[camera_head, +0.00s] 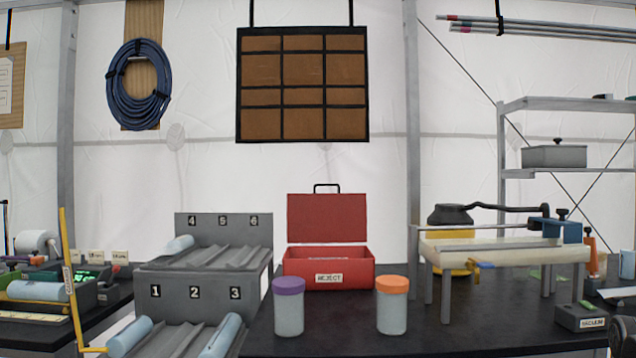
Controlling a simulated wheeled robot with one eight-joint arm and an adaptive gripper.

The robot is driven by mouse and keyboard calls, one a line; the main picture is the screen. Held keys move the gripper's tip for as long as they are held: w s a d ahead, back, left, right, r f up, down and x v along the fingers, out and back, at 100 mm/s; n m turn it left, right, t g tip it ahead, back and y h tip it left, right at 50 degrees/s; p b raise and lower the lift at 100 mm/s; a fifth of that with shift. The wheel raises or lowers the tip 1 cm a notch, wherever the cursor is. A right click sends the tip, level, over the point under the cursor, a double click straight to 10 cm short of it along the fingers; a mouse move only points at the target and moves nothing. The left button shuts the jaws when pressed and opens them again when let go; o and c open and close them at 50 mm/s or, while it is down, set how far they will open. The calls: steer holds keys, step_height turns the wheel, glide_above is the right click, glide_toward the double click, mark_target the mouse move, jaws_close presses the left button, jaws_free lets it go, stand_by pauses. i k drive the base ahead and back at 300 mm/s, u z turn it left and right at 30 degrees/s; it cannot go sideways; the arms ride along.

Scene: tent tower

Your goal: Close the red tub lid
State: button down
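The red tub (352,272) stands on the black table behind two jars, with a white label reading "REJECT" on its front. Its red lid (327,218) is open and stands upright at the tub's back edge. A black handle (327,187) sticks up from the top edge of the lid. The inside of the tub shows only as a narrow strip, and I cannot tell what it holds. I do not see my gripper in this view.
A jar with a purple cap (288,307) and a jar with an orange cap (392,306) stand in front of the tub. A grey numbered rack (217,275) is close on its left. A bench-like stand (505,250) is on the right. Bare black tabletop (340,325) lies between the jars.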

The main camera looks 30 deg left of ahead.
mark_target(314, 217)
steer(key=z, duration=0.05)
steer(key=k, duration=1.7)
steer(key=u, duration=1.15)
steer(key=i, duration=1)
steer(key=z, duration=0.05)
